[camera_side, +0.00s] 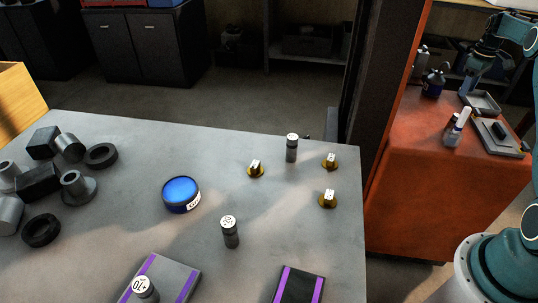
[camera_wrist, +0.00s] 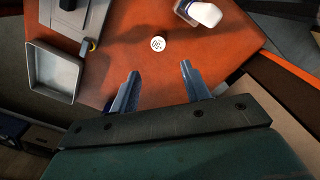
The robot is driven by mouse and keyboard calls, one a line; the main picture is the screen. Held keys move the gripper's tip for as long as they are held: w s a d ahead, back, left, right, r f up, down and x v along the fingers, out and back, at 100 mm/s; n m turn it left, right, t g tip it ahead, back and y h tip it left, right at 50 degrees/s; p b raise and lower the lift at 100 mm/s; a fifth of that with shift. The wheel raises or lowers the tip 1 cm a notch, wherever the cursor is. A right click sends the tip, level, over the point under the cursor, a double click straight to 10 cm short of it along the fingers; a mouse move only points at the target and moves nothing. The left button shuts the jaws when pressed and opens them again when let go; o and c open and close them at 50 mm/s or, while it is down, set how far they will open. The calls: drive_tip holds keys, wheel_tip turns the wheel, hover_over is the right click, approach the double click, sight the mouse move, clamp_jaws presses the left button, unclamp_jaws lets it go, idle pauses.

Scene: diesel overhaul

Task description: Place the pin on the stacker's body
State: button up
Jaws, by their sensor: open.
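My gripper (camera_wrist: 160,85) is open and empty in the wrist view, its two fingers apart above the orange cabinet top. A round white marked top (camera_wrist: 158,43), seemingly of a pin, shows beyond the fingertips, roughly in line with the gap. In the side view, dark cylindrical pins with white tops stand on the grey table: one at the back (camera_side: 292,148), one in the middle (camera_side: 230,232) and one at the front (camera_side: 145,290) on a purple-striped grey block (camera_side: 180,277). I cannot tell which thing is the stacker's body. My gripper's fingers are not clear in the side view.
The orange cabinet (camera_side: 430,190) carries a grey tray (camera_wrist: 55,72), a grey plate (camera_wrist: 85,22) and a white-capped bottle (camera_wrist: 203,13) close to the marked top. The grey table (camera_side: 130,225) holds a blue round tin (camera_side: 181,192), several brass pieces and dark metal parts.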

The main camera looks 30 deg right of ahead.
drive_tip(key=w+a+r, duration=0.1)
drive_tip(key=a+r, duration=0.5)
drive_tip(key=a, duration=0.7)
drive_tip(key=w+a+r, duration=0.1)
drive_tip(key=a+r, duration=0.5)
drive_tip(key=a, duration=0.6)
drive_tip(key=s+a+r+t, duration=0.2)
drive_tip(key=s+a, duration=0.8)
drive_tip(key=a, duration=0.4)
drive_tip(key=s+a+r+t, duration=0.3)
drive_tip(key=s+a, duration=0.7)
drive_tip(key=a, duration=0.3)
drive_tip(key=shift+s+a+r+t, duration=0.25)
drive_tip(key=shift+s+a+t, duration=0.05)
drive_tip(key=shift+a, duration=0.05)
